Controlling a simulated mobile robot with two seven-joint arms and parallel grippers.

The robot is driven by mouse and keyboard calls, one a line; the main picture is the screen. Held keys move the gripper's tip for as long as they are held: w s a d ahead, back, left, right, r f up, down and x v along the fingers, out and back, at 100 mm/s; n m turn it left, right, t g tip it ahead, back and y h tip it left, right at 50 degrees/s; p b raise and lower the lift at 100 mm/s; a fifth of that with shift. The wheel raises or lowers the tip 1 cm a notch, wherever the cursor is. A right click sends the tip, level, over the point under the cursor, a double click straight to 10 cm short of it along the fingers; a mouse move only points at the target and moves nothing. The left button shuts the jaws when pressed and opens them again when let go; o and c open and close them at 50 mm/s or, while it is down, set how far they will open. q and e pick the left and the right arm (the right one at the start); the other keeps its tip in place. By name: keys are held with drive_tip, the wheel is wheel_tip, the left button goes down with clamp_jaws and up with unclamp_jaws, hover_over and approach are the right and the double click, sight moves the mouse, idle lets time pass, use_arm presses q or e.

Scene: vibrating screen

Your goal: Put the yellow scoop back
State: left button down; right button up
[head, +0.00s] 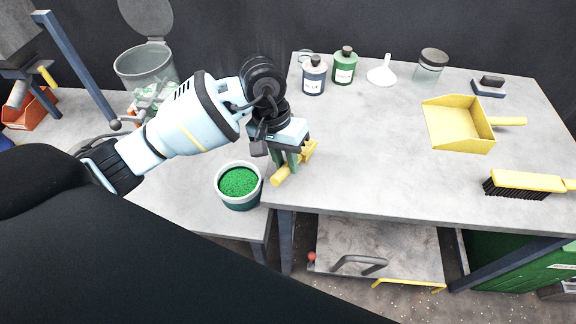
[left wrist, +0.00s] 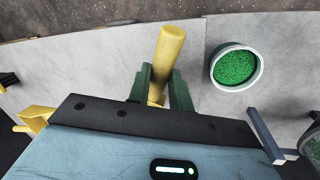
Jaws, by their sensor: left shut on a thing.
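My left gripper (head: 286,160) is shut on the yellow scoop (head: 282,175), above the front left corner of the right table. The scoop's thick round yellow end sticks out toward the front, and another yellow part shows on the right of the fingers. In the left wrist view the round yellow piece (left wrist: 168,52) stands out between the two green fingers (left wrist: 162,88); the rest of the scoop is hidden by the gripper. I cannot tell whether the scoop touches the table. My right gripper is not in view.
A bowl of green granules (head: 239,183) stands just left of the scoop, also in the left wrist view (left wrist: 234,67). A yellow dustpan (head: 455,122) and brush (head: 525,183) lie right. Bottles (head: 314,75), a white funnel (head: 383,72) and a jar (head: 430,66) stand behind. The table's middle is clear.

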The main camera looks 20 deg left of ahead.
sight(288, 168)
use_arm(q)
drive_tip(key=shift+w+d, duration=0.1)
drive_tip(key=shift+w, duration=0.2)
drive_tip(key=shift+w+f+p, duration=0.1)
drive_tip(key=shift+f+p, duration=0.2)
drive_tip(key=shift+f, duration=1.5)
drive_tip(key=shift+f, duration=0.25)
drive_tip(key=c, duration=1.3)
unclamp_jaws()
drive_tip(key=shift+o, duration=0.2)
drive_tip(key=shift+r, duration=0.1)
drive_tip(key=v, duration=1.2)
drive_tip(key=shift+r, duration=0.2)
drive_tip(key=shift+d+f, duration=0.1)
